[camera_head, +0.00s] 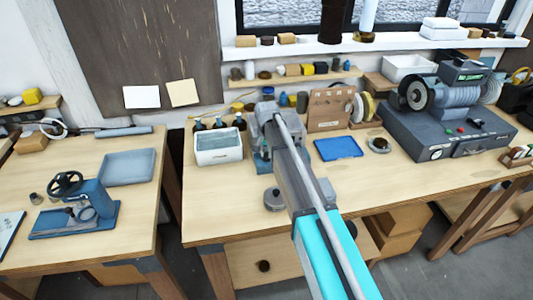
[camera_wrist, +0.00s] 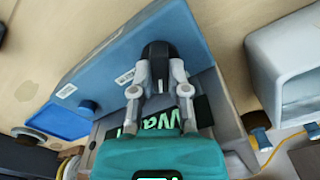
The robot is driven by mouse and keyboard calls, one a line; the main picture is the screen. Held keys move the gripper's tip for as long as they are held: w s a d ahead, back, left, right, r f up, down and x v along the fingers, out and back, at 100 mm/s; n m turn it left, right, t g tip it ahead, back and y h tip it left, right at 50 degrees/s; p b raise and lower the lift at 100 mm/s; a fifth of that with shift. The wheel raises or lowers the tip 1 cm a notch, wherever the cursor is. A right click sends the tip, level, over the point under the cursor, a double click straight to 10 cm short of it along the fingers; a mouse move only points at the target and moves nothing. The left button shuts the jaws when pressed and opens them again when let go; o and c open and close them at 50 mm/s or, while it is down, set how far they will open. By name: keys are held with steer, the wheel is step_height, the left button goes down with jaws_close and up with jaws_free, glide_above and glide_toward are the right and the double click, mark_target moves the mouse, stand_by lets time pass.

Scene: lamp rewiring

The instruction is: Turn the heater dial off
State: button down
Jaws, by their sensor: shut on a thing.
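The heater (camera_wrist: 105,72) appears in the wrist view as a blue box with small white labels and a dark panel with bright green lettering, partly hidden by my wrist. A black dial (camera_wrist: 158,50) sits between the fingertips of my gripper (camera_wrist: 160,72), which is shut on it. The dial's pointer and markings cannot be read. A second small dark knob (camera_wrist: 87,108) is on the box's left side. In the head view my arm reaches over the bench and hides most of the heater (camera_head: 262,158).
A white container (camera_head: 219,146) stands just left of the heater, with dark bottles behind it. A blue tray (camera_head: 338,148) and an upright brown board (camera_head: 330,110) are to the right. A bench grinder (camera_head: 445,110) stands farther right. The front bench edge is mostly clear.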

steer(key=n, duration=0.6)
steer(key=shift+n, duration=0.3)
stand_by(0.4)
steer(key=c, duration=0.6)
jaws_free()
steer(key=shift+m, duration=0.4)
